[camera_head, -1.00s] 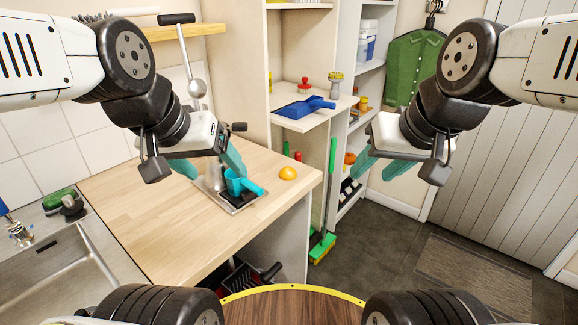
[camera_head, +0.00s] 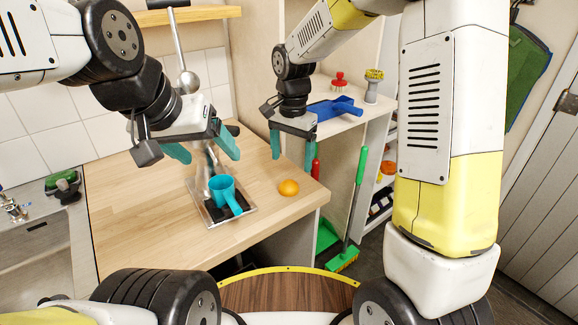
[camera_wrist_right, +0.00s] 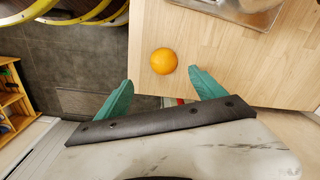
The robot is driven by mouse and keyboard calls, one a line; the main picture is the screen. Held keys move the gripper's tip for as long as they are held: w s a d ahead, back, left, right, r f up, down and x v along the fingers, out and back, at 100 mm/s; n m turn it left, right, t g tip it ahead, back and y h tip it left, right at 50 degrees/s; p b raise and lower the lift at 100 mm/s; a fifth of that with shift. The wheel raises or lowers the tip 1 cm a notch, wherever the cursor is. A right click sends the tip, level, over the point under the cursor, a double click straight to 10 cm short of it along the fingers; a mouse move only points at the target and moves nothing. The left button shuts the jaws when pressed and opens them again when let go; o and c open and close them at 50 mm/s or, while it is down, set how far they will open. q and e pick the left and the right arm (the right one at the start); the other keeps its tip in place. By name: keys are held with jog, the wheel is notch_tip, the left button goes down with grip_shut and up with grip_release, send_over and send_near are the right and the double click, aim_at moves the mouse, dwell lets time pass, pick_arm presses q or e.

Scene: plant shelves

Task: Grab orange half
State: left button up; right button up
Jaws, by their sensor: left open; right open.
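The orange half (camera_head: 289,187) lies on the wooden countertop near its right front edge, and only its rounded peel shows. In the right wrist view the orange half (camera_wrist_right: 163,61) sits just beyond and between the fingertips, apart from them. My right gripper (camera_head: 293,152) is open and empty, above and behind the orange half; it also shows in the right wrist view (camera_wrist_right: 160,85). My left gripper (camera_head: 206,155) is open and empty above the counter, left of the orange half.
A sink (camera_head: 40,245) is at the left. The counter (camera_head: 140,215) is mostly clear.

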aim_at(289, 181)
jog(key=shift+w+a+f, duration=0.25)
jog(key=shift+w+f, duration=0.05)
jog(key=shift+f, duration=0.15)
jog(key=shift+w+a+f, duration=0.2)
jog(key=shift+w+f, duration=0.05)
jog(key=shift+f, duration=0.2)
notch_tip(289, 181, down, 7)
jog(key=shift+s+f, duration=0.15)
jog(key=shift+f, duration=0.05)
jog(key=c, duration=1.5)
jog(key=shift+o, duration=0.2)
jog(key=shift+r, duration=0.1)
